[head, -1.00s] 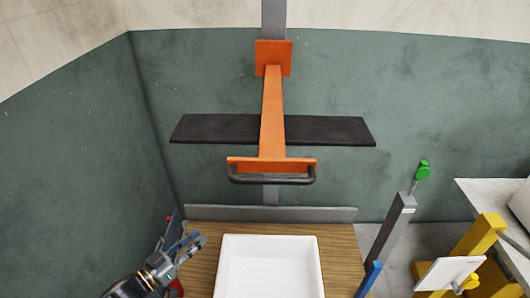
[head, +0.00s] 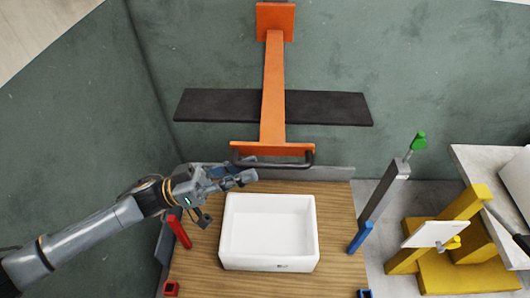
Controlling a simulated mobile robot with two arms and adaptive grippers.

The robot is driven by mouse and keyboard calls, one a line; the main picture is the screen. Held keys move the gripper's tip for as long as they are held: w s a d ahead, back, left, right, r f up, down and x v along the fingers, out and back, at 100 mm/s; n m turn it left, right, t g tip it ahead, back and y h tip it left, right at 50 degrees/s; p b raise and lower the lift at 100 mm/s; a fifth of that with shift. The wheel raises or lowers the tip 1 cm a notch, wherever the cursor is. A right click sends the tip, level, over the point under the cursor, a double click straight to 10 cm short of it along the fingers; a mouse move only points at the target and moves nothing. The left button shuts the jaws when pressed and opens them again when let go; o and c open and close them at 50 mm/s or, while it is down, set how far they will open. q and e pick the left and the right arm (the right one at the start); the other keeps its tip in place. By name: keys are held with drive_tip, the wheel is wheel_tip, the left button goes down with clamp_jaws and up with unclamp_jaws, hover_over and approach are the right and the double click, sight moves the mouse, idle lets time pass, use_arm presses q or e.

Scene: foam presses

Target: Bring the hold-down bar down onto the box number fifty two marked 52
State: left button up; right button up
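The hold-down bar is an orange arm (head: 272,95) with a long black pad (head: 335,107) across it, raised above the table at the back. Its black handle (head: 300,162) hangs below an orange crosspiece. The white, open-topped box (head: 268,262) sits on the wooden table below it; a small dark mark on its front is too small to read. My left gripper (head: 251,170) is open, fingers pointing right, at the left end of the handle and behind the box's back-left corner. Contact with the handle cannot be told. My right gripper is not in view.
The wooden table (head: 200,265) has red posts (head: 180,232) on the left and a blue post (head: 360,237) on the right. A grey lever with a green knob (head: 418,141) leans at the right. A yellow stand (head: 470,272) holds a white plate (head: 433,234) further right.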

sight(265, 163)
use_arm(q)
drive_tip(key=p+x, duration=0.1)
drive_tip(key=x, duration=0.3)
drive_tip(key=shift+a+r, duration=0.1)
drive_tip(key=shift+d, duration=0.4)
clamp_jaws()
